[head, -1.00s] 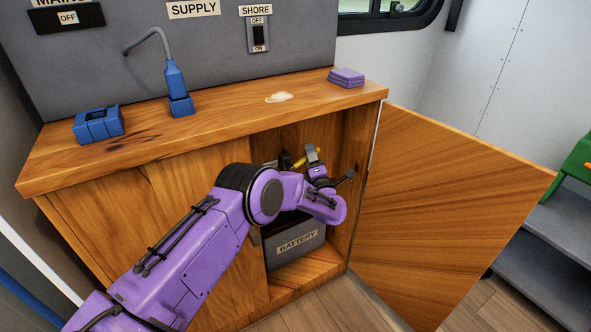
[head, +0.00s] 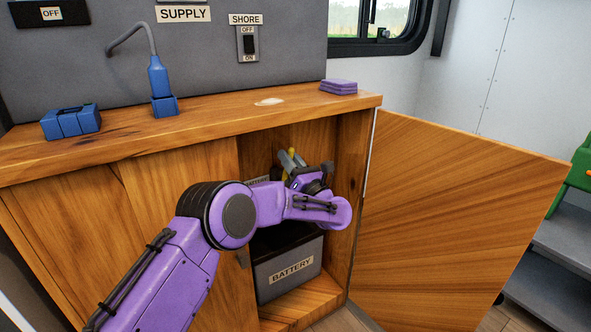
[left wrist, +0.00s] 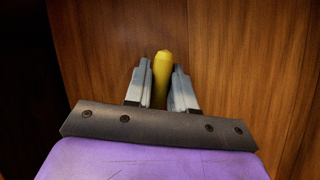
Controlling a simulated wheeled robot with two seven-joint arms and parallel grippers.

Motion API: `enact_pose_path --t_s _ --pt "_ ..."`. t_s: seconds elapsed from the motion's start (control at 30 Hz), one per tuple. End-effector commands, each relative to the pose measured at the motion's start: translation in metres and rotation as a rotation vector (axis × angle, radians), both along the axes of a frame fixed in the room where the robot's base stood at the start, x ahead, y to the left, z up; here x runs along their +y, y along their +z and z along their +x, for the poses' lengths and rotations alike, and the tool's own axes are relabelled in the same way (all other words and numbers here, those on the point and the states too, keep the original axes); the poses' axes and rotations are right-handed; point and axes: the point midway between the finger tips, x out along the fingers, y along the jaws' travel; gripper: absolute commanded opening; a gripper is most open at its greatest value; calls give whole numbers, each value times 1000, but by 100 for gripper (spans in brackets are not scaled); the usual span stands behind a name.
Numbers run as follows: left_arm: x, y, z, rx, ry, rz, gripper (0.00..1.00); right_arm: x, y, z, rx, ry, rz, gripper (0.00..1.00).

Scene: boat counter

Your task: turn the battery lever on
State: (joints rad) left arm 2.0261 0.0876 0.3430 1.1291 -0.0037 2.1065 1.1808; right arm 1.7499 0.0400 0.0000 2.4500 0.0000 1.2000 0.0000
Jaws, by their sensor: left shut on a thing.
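The battery lever has a yellow handle (left wrist: 162,72), which stands between the two grey fingers in the left wrist view. My left gripper (head: 289,159) is inside the open cabinet and is shut on that handle. In the head view only small bits of yellow show around the fingers, and the lever's base is mostly hidden by my gripper and arm. A "BATTERY" label (head: 257,181) on the back wall is partly covered by my wrist. The grey battery box (head: 289,270), labelled "BATTERY", stands on the cabinet floor below. My right gripper is out of view.
The cabinet door (head: 455,220) stands open at the right. The wooden counter (head: 215,125) is above my arm. It carries a blue block (head: 70,122), a blue plug (head: 160,80) and purple pads (head: 338,87). The grey panel behind has a "SHORE" switch (head: 248,45).

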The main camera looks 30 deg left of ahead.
Motion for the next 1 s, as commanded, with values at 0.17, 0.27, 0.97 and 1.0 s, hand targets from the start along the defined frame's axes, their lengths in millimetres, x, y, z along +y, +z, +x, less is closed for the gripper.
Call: enact_pose_path --t_s 0.17,0.27,0.97,1.0 --pt "4 -4 -8 -99 1 -64 0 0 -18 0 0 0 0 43" --pt "6 -3 -11 -141 0 -91 0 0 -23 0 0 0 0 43" --pt "10 -1 -18 -224 3 -146 0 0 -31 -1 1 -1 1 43" --pt "10 -2 -18 -224 3 -146 0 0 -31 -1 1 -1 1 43"
